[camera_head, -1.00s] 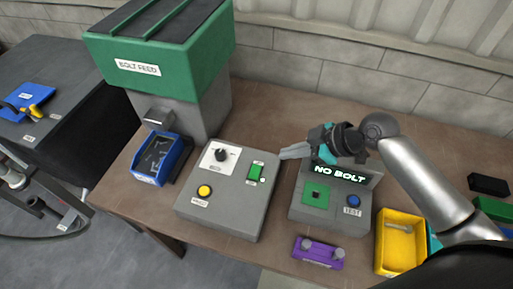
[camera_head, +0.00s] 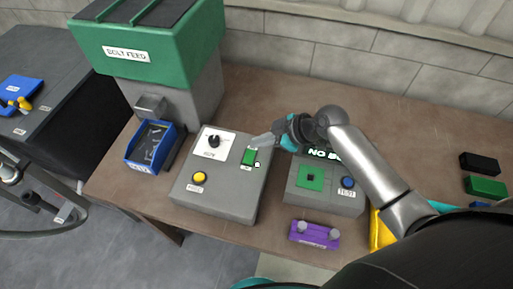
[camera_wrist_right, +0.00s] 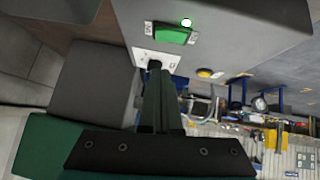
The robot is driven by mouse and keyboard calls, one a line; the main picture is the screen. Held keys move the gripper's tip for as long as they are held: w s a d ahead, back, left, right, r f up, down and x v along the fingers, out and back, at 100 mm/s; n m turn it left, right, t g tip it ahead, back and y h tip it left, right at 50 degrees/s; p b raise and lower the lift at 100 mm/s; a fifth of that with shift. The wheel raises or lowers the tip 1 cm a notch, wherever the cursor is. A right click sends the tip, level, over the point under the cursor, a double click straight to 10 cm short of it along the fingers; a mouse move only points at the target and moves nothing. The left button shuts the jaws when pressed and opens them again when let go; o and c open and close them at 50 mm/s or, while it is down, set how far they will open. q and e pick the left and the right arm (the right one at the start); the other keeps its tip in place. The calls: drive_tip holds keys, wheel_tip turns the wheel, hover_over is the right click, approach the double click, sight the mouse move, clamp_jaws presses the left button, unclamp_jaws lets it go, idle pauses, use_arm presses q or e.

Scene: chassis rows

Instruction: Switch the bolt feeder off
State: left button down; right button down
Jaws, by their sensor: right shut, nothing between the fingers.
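The bolt feeder (camera_head: 150,45) is a green hopper on a grey column, labelled BOLT FEED. In front of it is a grey control box (camera_head: 215,205) with a dial (camera_head: 213,141), a yellow button (camera_head: 199,177) and a green rocker switch (camera_head: 250,157). A small lamp (camera_head: 257,164) beside the switch glows. My right gripper (camera_head: 258,142) is shut and empty, its fingertips just beyond the switch's far edge; I cannot tell if they touch. In the right wrist view the fingers (camera_wrist_right: 156,75) point toward the dial, beside the green switch (camera_wrist_right: 172,33). My left gripper is not in view.
A grey tester with a green square (camera_head: 310,178) and blue button (camera_head: 348,183) stands to the right, its NO BOLT display partly hidden by my right arm. A blue bin (camera_head: 150,147) sits below the feeder. A purple fixture (camera_head: 314,236) lies in front.

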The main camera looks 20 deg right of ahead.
sight(249, 152)
drive_tip(key=f, duration=0.2)
drive_tip(key=w+f, duration=0.1)
drive_tip(key=shift+a+f, duration=0.25)
drive_tip(key=shift+a, duration=0.1)
drive_tip(key=shift+d+f, duration=0.1)
drive_tip(key=shift+f, duration=0.65)
drive_tip(key=shift+w+b, duration=0.1)
drive_tip(key=shift+b, duration=0.25)
drive_tip(key=shift+f+b, duration=0.4)
drive_tip(key=shift+b, duration=0.1)
drive_tip(key=shift+r, duration=0.1)
